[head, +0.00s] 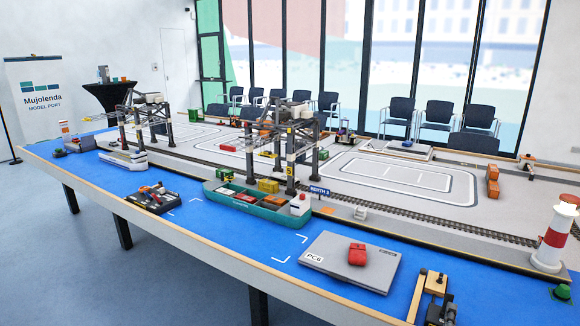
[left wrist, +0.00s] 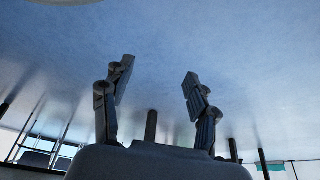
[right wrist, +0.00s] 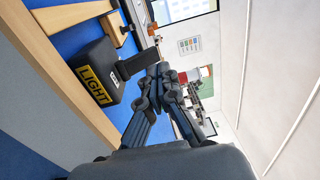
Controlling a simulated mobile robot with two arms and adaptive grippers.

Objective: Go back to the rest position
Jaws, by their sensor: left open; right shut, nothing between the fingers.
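My left gripper (left wrist: 157,75) is open and empty in the left wrist view, its two dark fingers well apart above plain blue-grey floor. My right gripper (right wrist: 165,78) is shut in the right wrist view, its fingertips together with nothing between them. It is beside a black box marked LIGHT (right wrist: 96,72) with a dark lever, close to the table's edge; I cannot tell whether they touch. In the head view, dark parts at the front edge near a wooden frame are too small to separate clearly. The left gripper does not show there.
The long model port table (head: 330,275) has a blue water area in front. A grey barge (head: 325,262) carries a red block (head: 357,254). A green ship (head: 240,208) lies by a gantry crane (head: 291,150). A red-and-white lighthouse (head: 555,238) stands right. Floor at lower left is clear.

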